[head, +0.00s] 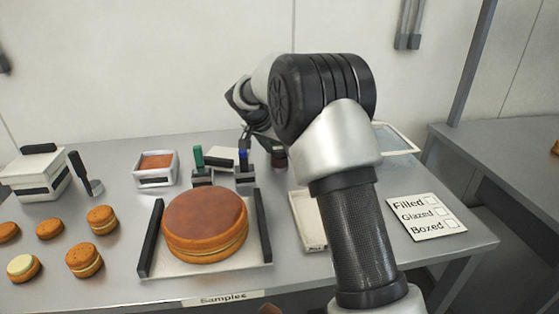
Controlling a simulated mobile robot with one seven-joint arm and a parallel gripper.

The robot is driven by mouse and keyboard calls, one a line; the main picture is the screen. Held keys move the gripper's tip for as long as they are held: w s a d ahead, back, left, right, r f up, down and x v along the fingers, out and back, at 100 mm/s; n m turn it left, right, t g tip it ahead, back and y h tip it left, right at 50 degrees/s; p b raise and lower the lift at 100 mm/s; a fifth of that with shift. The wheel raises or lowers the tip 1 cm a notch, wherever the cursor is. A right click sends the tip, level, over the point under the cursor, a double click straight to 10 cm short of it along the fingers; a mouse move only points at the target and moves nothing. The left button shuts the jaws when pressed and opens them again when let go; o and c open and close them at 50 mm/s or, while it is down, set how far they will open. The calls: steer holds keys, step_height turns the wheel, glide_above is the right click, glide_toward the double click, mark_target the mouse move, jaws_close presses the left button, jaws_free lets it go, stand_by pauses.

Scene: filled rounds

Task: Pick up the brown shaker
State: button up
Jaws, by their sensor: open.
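A small dark brown object (279,159), which looks like the brown shaker, stands on the grey table behind the round cake, just left of my arm. Only its lower part shows; its top is hidden by my gripper. My gripper (273,143) is open and points down at the top of this object. My arm hides part of the gripper, and I cannot tell whether the fingers are around the shaker or above it.
A big filled round (205,225) lies on a white tray (168,268). A checklist card (426,217) lies right of my arm.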

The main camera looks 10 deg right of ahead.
steer(key=c, duration=1.2)
